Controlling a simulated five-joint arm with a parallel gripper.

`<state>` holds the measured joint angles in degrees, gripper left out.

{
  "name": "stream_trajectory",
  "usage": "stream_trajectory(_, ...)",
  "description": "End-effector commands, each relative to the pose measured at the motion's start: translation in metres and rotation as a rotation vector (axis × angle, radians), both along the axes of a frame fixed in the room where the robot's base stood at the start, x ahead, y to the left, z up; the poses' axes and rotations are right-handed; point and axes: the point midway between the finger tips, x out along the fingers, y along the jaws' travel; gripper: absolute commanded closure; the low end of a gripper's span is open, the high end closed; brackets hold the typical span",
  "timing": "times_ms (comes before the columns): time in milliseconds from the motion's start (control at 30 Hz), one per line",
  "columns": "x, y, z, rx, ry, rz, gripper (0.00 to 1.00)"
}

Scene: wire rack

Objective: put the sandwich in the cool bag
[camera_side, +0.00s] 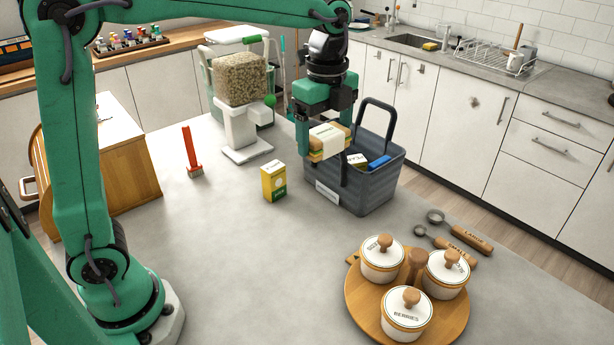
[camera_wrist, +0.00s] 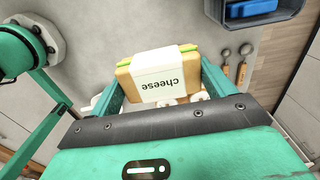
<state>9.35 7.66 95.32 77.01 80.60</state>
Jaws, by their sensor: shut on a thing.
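The sandwich (camera_side: 329,141) is a bread block with a white band and green filling. My gripper (camera_side: 324,153) is shut on it and holds it up in the air. In the wrist view the sandwich (camera_wrist: 160,78) sits between the two fingers, and its band reads "cheese". The cool bag (camera_side: 345,196) is a dark grey open tub with a raised black handle. In the side view the sandwich overlaps the bag's left part; in the wrist view the bag (camera_wrist: 280,22) is at the top right, apart from the sandwich.
A blue block (camera_side: 379,162) and a white-green item (camera_side: 357,160) lie in the bag. A yellow carton (camera_side: 273,182) stands left of it. A wooden tray (camera_side: 357,302) with lidded pots is in front. A grain dispenser (camera_side: 241,110) stands behind; measuring scoops (camera_side: 468,238) lie to the right.

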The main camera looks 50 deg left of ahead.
Motion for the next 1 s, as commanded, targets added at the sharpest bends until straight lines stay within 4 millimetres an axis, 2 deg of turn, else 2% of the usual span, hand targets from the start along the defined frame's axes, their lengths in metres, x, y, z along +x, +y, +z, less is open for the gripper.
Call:
stream_trajectory(100,0.024,0.008,0.004,0.0,0.001,0.003,0.43)
stream_trajectory(500,0.093,0.041,0.013,0.0,-0.001,0.002,0.43)
stream_trajectory(1000,0.161,0.098,0.006,0.0,0.0,0.003,0.43)
